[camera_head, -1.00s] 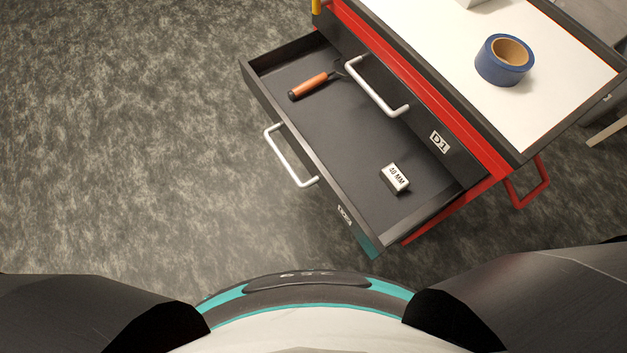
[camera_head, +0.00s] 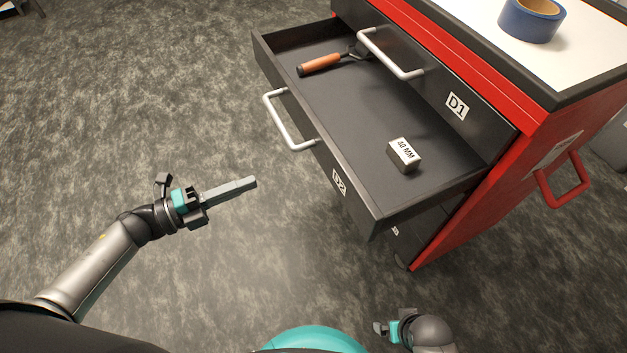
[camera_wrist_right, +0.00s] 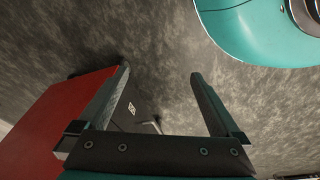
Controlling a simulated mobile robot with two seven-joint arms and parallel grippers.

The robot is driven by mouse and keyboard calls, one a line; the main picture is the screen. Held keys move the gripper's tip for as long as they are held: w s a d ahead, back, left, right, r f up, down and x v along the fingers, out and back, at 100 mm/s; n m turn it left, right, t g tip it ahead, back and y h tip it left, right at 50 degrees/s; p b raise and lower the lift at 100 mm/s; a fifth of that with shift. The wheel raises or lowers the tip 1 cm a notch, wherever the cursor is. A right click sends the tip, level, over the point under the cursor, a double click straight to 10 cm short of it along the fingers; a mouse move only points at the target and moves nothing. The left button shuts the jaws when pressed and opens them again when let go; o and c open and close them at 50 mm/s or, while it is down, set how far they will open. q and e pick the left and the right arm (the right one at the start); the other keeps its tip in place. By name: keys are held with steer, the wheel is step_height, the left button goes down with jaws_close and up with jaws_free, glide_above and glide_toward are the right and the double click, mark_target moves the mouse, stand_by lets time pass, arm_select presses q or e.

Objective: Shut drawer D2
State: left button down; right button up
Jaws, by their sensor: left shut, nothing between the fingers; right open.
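Drawer D2 (camera_head: 338,183) is pulled out of the red and black cabinet (camera_head: 470,209), below the shut drawer D1 (camera_head: 458,107). Its silver handle (camera_head: 285,124) is on its front, facing left. Inside lie a tool with an orange handle (camera_head: 319,65) and a small block marked 40 MM (camera_head: 404,154). My left gripper (camera_head: 254,182) is shut and empty, to the left of D2's front and apart from it. My right gripper is at the bottom right in the head view (camera_head: 379,328). In the right wrist view it is open and empty (camera_wrist_right: 160,78), with the red cabinet side beyond it.
A roll of blue tape (camera_head: 531,20) stands on the white cabinet top. A red side handle (camera_head: 562,181) sticks out at the cabinet's right. The grey floor left of the drawer is clear.

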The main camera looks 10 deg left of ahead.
arm_select(q)
steer(key=b, duration=0.2)
glide_toward(323, 155)
steer(key=x, duration=0.5)
steer(key=shift+w+f, duration=0.15)
steer(key=shift+w, duration=0.05)
steer(key=shift+x, duration=0.85)
arm_select(e)
steer(key=shift+t, duration=0.3)
steer(key=shift+w+a+r, duration=0.15)
steer(key=shift+w+r, duration=0.25)
steer(key=shift+r, duration=0.35)
steer(key=shift+w+a+r, duration=0.15)
steer(key=shift+w+r, duration=0.25)
steer(key=shift+r, duration=0.3)
steer(key=shift+w+a+r, duration=0.15)
steer(key=shift+w+r, duration=0.25)
steer(key=shift+r, duration=0.35)
arm_select(q)
steer(key=shift+d, duration=0.1)
